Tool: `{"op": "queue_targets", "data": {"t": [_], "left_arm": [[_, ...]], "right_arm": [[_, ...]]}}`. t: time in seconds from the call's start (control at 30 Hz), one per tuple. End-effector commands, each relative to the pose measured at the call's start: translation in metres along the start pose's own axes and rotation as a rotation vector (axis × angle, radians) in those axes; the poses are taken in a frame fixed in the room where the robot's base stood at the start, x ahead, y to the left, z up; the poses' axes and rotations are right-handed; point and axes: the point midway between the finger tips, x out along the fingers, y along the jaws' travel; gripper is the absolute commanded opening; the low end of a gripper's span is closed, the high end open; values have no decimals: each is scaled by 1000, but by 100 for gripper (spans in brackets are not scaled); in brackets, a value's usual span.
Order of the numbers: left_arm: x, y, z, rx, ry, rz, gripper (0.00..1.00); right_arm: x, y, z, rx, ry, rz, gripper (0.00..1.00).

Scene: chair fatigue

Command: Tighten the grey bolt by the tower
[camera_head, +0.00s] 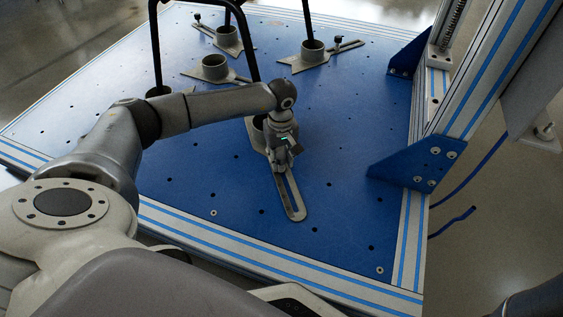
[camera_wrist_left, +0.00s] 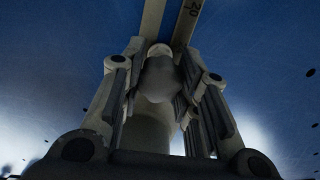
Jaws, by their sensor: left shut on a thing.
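My left gripper (camera_head: 286,150) reaches down over the near slotted grey clamp plate (camera_head: 291,200) on the blue platform. In the left wrist view its fingers (camera_wrist_left: 160,95) are shut around a rounded grey bolt head (camera_wrist_left: 158,78). The bolt stands over the slot of the plate, whose marked arm (camera_wrist_left: 188,22) runs away at the top. In the head view the gripper hides the bolt. The grey cup (camera_head: 257,132) of this clamp stands just behind the gripper, partly covered by it. My right gripper is not in view.
The metal tower (camera_head: 480,80) rises at the right on blue brackets (camera_head: 415,163). Black chair legs (camera_head: 155,50) stand at the back left. Other clamps with cups (camera_head: 313,48) sit farther back. The platform front right (camera_head: 345,225) is clear. Blue cables (camera_head: 470,172) hang at the right.

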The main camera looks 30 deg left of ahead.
Motion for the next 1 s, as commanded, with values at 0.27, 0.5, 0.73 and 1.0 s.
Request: {"op": "queue_targets", "data": {"t": [0.27, 0.5, 0.73, 1.0], "left_arm": [[0, 0, 0, 239, 2, 1, 4], [-1, 0, -1, 347, 2, 1, 4], [-1, 0, -1, 345, 2, 1, 38], [0, 0, 0, 344, 1, 1, 52]], "right_arm": [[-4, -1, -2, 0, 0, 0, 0], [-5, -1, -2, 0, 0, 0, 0], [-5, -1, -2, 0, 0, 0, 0], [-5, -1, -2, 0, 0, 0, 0]]}}
